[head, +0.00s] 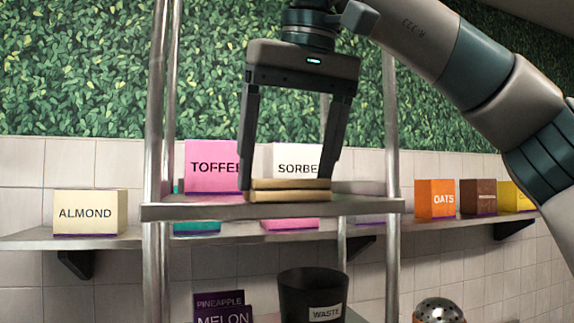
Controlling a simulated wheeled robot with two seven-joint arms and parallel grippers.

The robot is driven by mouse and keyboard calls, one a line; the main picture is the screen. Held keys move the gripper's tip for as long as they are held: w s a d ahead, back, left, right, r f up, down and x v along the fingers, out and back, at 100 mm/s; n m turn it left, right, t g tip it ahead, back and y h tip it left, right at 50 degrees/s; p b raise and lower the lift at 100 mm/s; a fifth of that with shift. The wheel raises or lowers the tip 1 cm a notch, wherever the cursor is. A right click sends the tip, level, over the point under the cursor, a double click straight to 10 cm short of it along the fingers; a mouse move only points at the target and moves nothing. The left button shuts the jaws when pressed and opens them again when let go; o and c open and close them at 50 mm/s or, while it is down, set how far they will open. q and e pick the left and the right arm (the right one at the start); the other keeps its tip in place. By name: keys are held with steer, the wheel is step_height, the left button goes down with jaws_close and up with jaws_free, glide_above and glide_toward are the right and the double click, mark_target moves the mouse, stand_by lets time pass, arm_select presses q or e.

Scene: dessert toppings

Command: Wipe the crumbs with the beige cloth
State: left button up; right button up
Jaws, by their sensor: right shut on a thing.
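The beige cloth (289,196) is a folded, two-layer block at the front of the raised metal shelf (190,211). My right gripper (286,180) comes down from above, its fingers wide apart and shut on the two ends of the cloth. The cloth is at shelf level; I cannot tell whether it touches the shelf. I make out no crumbs; the shelf is seen nearly edge-on, so its top is mostly hidden. My left gripper is not in view.
Pink TOFFEE (212,160) and white SORBET (299,158) boxes stand behind the gripper. Metal posts (391,130) flank the shelf. An ALMOND box (90,212) is left, an orange OATS box (435,198) right. A black WASTE bin (312,292) is below.

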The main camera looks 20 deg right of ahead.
steer(key=shift+a+f, duration=0.1)
steer(key=shift+a+p, duration=0.3)
steer(key=shift+a, duration=0.6)
steer(key=shift+d, duration=0.1)
steer(key=shift+w+d, duration=0.1)
steer(key=shift+d, duration=0.05)
steer(key=shift+w+a, duration=0.2)
steer(key=shift+w, duration=1.05)
steer(key=shift+w, duration=0.15)
steer(key=shift+w, duration=1.45)
